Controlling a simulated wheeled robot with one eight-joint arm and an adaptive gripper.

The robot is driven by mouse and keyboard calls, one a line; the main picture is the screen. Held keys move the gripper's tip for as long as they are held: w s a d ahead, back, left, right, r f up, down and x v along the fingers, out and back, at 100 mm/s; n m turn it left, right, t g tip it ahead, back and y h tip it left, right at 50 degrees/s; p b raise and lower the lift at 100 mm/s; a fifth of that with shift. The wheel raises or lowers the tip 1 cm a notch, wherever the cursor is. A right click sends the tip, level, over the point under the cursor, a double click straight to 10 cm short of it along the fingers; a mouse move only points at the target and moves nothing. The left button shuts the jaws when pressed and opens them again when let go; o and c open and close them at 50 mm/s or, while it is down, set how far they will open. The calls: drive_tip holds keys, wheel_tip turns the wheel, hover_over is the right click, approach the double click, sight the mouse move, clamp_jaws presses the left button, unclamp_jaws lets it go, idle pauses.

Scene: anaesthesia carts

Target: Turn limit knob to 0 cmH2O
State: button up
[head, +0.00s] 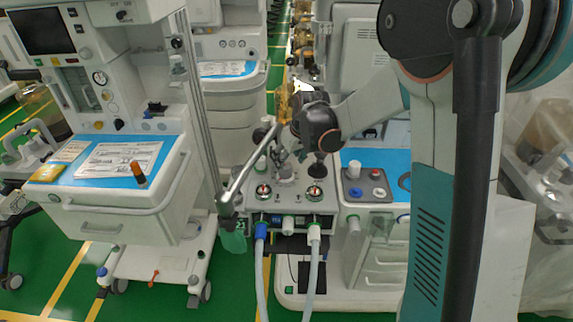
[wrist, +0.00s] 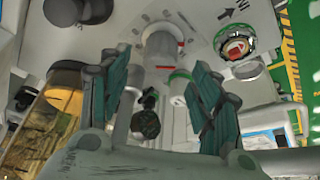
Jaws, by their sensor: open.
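In the wrist view a pale cylindrical knob (wrist: 162,42) with a red mark stands on the grey panel, which carries a printed scale and a black arrow. It appears to be the limit knob; its exact setting cannot be read. My gripper (wrist: 158,60) is open, with one dark-green-padded finger on each side below the knob in the picture; I cannot tell whether either touches it. In the head view my gripper (head: 281,158) is small, above the top of the breathing block (head: 290,208), and partly hides the knob's area.
Two round valve domes (head: 263,190) (head: 315,190) and a black knob (head: 317,169) stand close by. A metal bar (head: 250,168) slants beside my gripper. Hoses (head: 261,265) hang in front. An amber canister (wrist: 52,122) is at the wrist view's left.

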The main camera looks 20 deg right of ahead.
drive_tip(key=v, duration=0.7)
drive_tip(key=shift+f, duration=0.1)
drive_tip(key=s+a+r+m+t, duration=0.1)
drive_tip(key=s+r, duration=0.3)
drive_tip(key=s, duration=0.3)
drive_tip(key=s+r+m, duration=0.1)
drive_tip(key=s+r, duration=0.3)
drive_tip(key=s, duration=0.4)
drive_tip(key=s+m+t+h, duration=0.1)
drive_tip(key=s+t, duration=0.1)
drive_tip(key=s, duration=1.2)
drive_tip(key=shift+a+f, duration=0.15)
drive_tip(key=shift+f, duration=0.2)
